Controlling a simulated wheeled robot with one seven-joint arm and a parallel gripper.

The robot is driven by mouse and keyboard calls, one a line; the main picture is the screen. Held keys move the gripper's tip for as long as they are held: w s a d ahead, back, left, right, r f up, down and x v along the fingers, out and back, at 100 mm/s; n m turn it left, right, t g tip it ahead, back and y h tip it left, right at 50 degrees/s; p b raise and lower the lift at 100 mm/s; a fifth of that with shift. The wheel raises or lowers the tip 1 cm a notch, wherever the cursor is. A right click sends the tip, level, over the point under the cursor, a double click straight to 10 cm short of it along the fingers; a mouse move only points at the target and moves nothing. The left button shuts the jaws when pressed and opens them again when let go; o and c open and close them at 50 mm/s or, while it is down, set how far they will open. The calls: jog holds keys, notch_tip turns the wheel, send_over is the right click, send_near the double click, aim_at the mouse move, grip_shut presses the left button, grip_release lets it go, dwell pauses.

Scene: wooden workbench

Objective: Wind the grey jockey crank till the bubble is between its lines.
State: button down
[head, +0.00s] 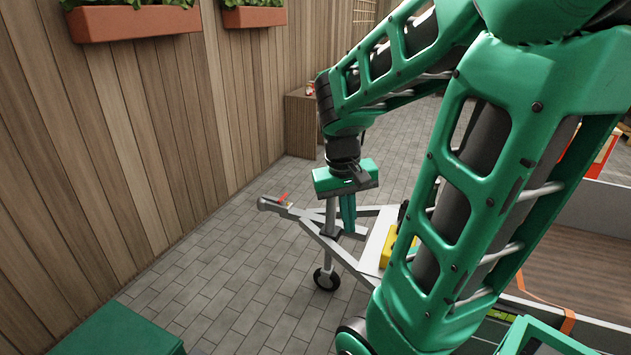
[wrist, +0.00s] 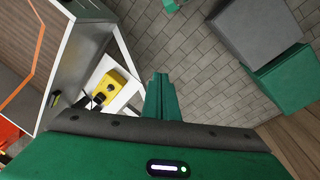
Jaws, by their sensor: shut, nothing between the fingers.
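My gripper (head: 348,228) is shut and empty, pointing down over the trailer's grey drawbar (head: 352,263). Its closed teal fingers (wrist: 161,98) show in the middle of the wrist view. The grey jockey post (head: 329,217) stands upright just left of the fingers in the head view, with its wheel (head: 325,280) on the paving. The crank itself cannot be made out; my gripper body covers the post's top. A yellow block (wrist: 113,88), perhaps the level, sits on a white plate (wrist: 124,68) left of the fingers in the wrist view. No bubble or lines can be read.
The trailer coupling with a red lever (head: 282,197) is left of the post. A wooden fence (head: 120,130) with planters (head: 133,23) runs along the left. A wooden box (head: 302,125) stands behind. A green box (head: 120,332) is at bottom left. Paving between is clear.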

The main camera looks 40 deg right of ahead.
jog(key=w+d+f+n+h, duration=0.2)
jog(key=w+d+f+h, duration=0.25)
jog(key=w+d, duration=0.55)
jog(key=w+d+f+n+h, duration=0.1)
jog(key=w+d+f+h, duration=0.35)
jog(key=w+d, duration=0.6)
jog(key=w+a+f+n+t+h, duration=0.1)
jog(key=w+f+n+t+h, duration=0.25)
jog(key=w, duration=0.55)
jog(key=w+a+f+n+t+h, duration=0.1)
jog(key=w+f+n+t+h, duration=0.15)
jog(key=w+n, duration=0.45)
jog(key=w+d+m, duration=0.2)
jog(key=w+d, duration=0.4)
jog(key=d, duration=0.3)
jog(key=shift+s+f, duration=0.15)
jog(key=shift+s, duration=1)
jog(key=shift+s+f, duration=0.15)
jog(key=shift+s, duration=0.95)
jog(key=shift+a, duration=0.1)
